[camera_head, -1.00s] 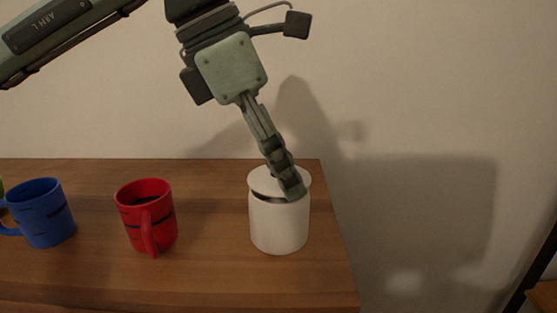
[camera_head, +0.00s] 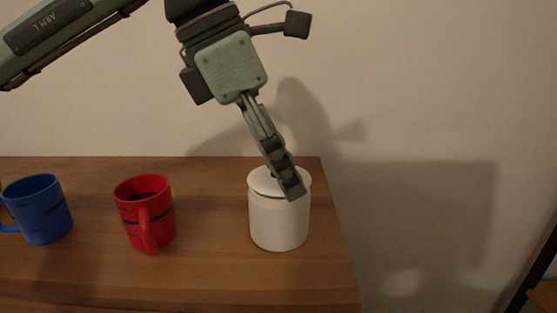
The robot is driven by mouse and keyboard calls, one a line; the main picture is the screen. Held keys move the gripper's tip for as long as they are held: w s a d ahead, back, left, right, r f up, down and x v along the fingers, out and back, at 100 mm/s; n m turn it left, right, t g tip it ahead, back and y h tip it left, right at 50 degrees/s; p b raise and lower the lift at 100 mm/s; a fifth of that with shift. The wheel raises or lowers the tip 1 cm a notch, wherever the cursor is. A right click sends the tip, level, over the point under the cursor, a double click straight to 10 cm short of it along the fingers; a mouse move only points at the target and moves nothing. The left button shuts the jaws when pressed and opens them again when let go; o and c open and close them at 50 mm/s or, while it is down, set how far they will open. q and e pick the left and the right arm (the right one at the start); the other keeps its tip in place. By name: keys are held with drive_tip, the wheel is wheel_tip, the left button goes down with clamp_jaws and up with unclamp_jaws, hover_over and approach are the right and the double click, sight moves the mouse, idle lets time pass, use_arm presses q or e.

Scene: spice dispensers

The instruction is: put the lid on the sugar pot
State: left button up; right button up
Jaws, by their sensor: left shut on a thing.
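The white sugar pot (camera_head: 279,224) stands upright near the right end of the wooden table. My left gripper (camera_head: 291,188) comes down from above, slanting to the right, and is shut on the lid. Its fingers cover the middle and right part of the lid, so the lid's knob and the right rim are hidden. My right gripper is not in view.
A red mug (camera_head: 133,203) with its handle toward me stands left of the pot. A blue mug (camera_head: 44,210) stands farther left. The table (camera_head: 205,260) ends just right of the pot, and a plain wall rises behind it.

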use_arm(q)
drive_tip(key=o, duration=1.2)
drive_tip(key=v, duration=1.2)
